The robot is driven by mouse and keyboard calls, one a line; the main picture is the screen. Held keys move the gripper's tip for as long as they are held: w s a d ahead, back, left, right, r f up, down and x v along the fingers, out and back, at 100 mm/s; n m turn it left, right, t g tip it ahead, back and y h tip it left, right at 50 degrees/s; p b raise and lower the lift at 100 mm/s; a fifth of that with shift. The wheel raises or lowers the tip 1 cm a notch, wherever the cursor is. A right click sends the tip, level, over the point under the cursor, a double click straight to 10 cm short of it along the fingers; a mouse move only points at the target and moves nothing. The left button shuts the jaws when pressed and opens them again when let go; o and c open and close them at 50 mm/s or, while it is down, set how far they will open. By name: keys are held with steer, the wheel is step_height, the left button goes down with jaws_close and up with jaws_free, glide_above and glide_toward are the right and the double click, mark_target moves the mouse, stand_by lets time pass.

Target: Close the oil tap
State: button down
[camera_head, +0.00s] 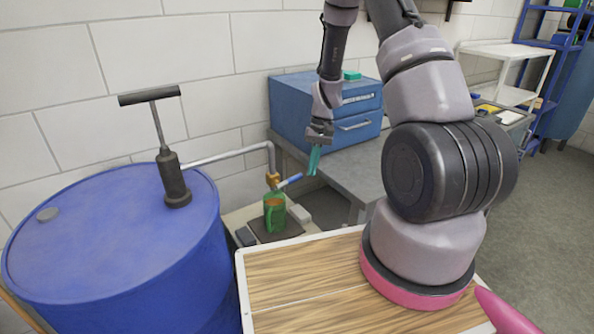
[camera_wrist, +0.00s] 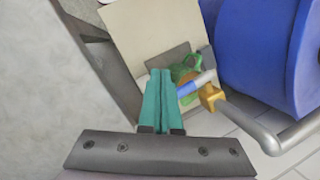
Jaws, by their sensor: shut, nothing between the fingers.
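The oil tap (camera_head: 273,180) is a brass fitting at the end of a grey pipe (camera_head: 225,155) from the blue barrel. Its blue-and-white lever (camera_head: 290,181) points out to the right. In the wrist view, the brass tap (camera_wrist: 210,96) and lever (camera_wrist: 196,84) lie just right of my fingers. A green jug (camera_head: 274,212) with brownish contents stands under the tap; my fingers and the tap partly hide it in the wrist view (camera_wrist: 184,68). My gripper (camera_head: 313,172) has teal fingers, shut and empty, right of and slightly above the lever. I cannot tell whether they touch it.
A blue barrel (camera_head: 110,240) with a black hand pump (camera_head: 172,175) stands at the left. A blue drawer cabinet (camera_head: 300,105) sits on a grey bench (camera_head: 365,160) behind my gripper. A wood-topped surface (camera_head: 300,285) lies in front. A white wall is close behind.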

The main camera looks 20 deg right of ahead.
mark_target(296, 176)
steer(key=a+r+n+t+h, duration=0.3)
steer(key=a+r+n+t, duration=0.25)
steer(key=r, duration=0.55)
steer(key=shift+g, duration=0.35)
steer(key=x, duration=1.4)
steer(key=shift+w+d, duration=0.3)
steer(key=shift+d, duration=0.05)
